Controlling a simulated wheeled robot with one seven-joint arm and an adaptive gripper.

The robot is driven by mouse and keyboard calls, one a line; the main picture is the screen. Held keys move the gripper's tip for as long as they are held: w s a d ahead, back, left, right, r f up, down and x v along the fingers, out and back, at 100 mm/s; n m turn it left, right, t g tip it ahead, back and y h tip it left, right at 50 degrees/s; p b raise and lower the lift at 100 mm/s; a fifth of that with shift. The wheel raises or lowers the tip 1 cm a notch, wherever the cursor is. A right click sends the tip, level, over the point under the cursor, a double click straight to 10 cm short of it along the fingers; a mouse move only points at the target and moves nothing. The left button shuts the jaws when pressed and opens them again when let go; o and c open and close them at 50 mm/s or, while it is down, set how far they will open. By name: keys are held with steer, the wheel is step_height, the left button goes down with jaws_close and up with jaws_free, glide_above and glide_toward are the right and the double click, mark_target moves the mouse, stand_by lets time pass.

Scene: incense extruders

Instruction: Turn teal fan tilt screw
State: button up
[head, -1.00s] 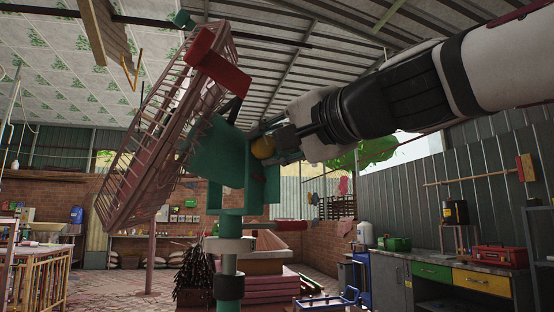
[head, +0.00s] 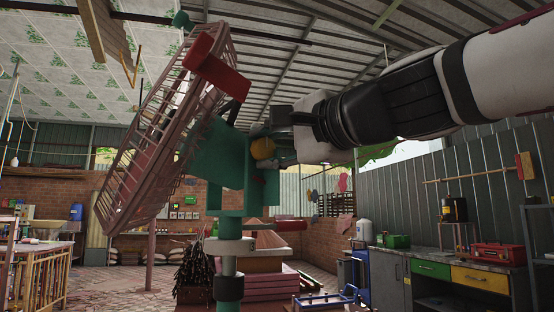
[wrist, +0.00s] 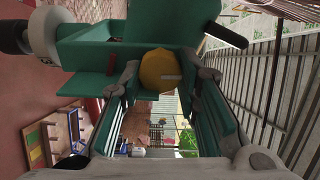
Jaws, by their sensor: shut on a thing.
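The fan has a teal post and bracket (head: 230,165) and a tilted pinkish-red slatted cage (head: 150,140) with a red block (head: 215,65) behind it. Its tilt screw has a round yellow knob (head: 262,149) on the right side of the teal bracket. In the head view the fingertips are partly hidden beside the bracket, with my arm reaching in from the right.
A workbench with green and yellow drawers (head: 432,271) stands at the right, carrying a red toolbox (head: 499,256). The air around my arm looks clear.

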steer(key=o, duration=1.2)
steer(key=shift+c, duration=0.2)
steer(key=v, duration=1.2)
